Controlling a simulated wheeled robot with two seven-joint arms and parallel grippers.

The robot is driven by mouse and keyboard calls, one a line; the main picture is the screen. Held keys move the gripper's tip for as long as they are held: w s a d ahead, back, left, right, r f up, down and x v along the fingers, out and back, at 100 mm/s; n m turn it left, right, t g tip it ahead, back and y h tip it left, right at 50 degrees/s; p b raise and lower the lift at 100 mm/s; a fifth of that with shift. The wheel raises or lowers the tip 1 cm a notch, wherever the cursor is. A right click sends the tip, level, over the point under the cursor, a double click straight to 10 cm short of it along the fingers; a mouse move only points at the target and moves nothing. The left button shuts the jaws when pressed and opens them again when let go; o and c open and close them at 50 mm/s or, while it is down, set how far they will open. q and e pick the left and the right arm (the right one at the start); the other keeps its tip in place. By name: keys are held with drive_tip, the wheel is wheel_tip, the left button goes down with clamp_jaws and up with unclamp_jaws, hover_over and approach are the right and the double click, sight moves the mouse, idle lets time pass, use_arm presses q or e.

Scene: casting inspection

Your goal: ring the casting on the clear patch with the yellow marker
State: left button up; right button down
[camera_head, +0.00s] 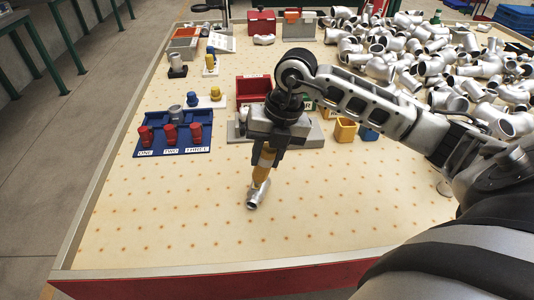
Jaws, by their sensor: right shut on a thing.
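My right gripper (268,152) points down over the front middle of the table. It is shut on the yellow marker (264,165), which points downward. A small silver pipe-like casting (254,199) lies on the bare, dotted table top right below the marker. The marker's lower end overlaps the casting's upper end in the picture; I cannot tell whether they touch. No drawn ring can be made out around the casting. My left gripper is not in view.
The table top (340,205) is clear around the casting. A blue tray (172,151) with red pieces and labels stands to the left. A red bin (250,86) and a small yellow bin (345,130) stand behind. A large heap of castings (410,50) fills the back right.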

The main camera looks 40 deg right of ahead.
drive_tip(key=shift+r, duration=0.15)
drive_tip(key=shift+w+a+p+v, duration=0.15)
drive_tip(key=shift+a+p+v, duration=0.1)
drive_tip(key=shift+p+v, duration=0.75)
drive_tip(key=shift+w+a+p+v, duration=0.1)
drive_tip(key=shift+a+p+v, duration=0.1)
drive_tip(key=shift+p+v, duration=0.8)
drive_tip(key=shift+w+a+p+v, duration=0.2)
drive_tip(key=shift+p+v, duration=0.5)
drive_tip(key=shift+v, duration=0.6)
drive_tip(key=shift+r, duration=0.15)
drive_tip(key=shift+a, duration=0.15)
